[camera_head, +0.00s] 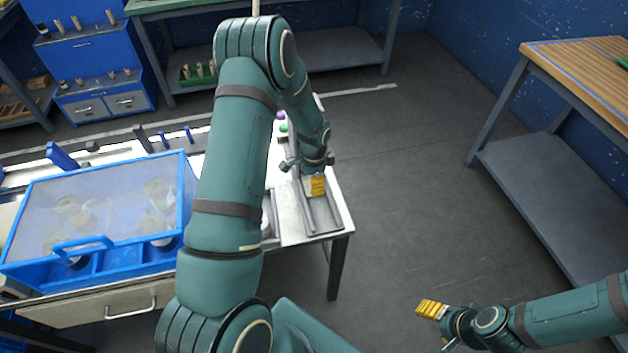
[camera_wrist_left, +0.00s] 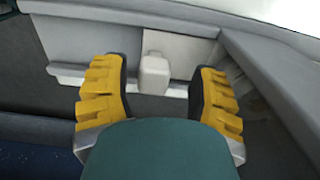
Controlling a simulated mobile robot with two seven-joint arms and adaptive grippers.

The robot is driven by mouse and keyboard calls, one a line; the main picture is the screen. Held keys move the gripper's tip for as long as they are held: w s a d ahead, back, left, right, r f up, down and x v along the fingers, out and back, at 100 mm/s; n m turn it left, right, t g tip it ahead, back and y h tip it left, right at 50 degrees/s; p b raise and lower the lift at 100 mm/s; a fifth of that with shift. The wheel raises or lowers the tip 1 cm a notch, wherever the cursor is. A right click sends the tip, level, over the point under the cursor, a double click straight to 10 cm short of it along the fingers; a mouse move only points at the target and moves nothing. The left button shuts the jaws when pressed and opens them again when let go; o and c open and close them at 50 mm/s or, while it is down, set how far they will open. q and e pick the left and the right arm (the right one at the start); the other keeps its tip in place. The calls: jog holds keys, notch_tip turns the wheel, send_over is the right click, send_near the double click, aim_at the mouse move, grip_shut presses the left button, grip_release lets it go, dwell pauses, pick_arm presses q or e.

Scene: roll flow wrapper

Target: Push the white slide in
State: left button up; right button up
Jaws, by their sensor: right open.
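In the left wrist view a small white block (camera_wrist_left: 154,74), likely the white slide, stands against a pale grey wall in a grey trough. My left gripper (camera_wrist_left: 158,92) is open, with one yellow finger on each side of the block and visible gaps between. In the head view my left gripper (camera_head: 315,186) is low over the metal trough (camera_head: 323,217) at the right end of the machine table; the white block cannot be made out there. My right gripper (camera_head: 432,310) is open and empty over the floor at the lower right.
A blue case with a clear lid (camera_head: 100,205) sits on the table left of my left arm. Purple and green buttons (camera_head: 282,127) are behind the trough. A wooden-topped workbench (camera_head: 585,70) stands at the right. The floor between is clear.

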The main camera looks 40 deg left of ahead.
pick_arm(q)
jog(key=shift+r, duration=0.15)
notch_tip(320, 180, up, 12)
dwell(0.5)
dwell(0.3)
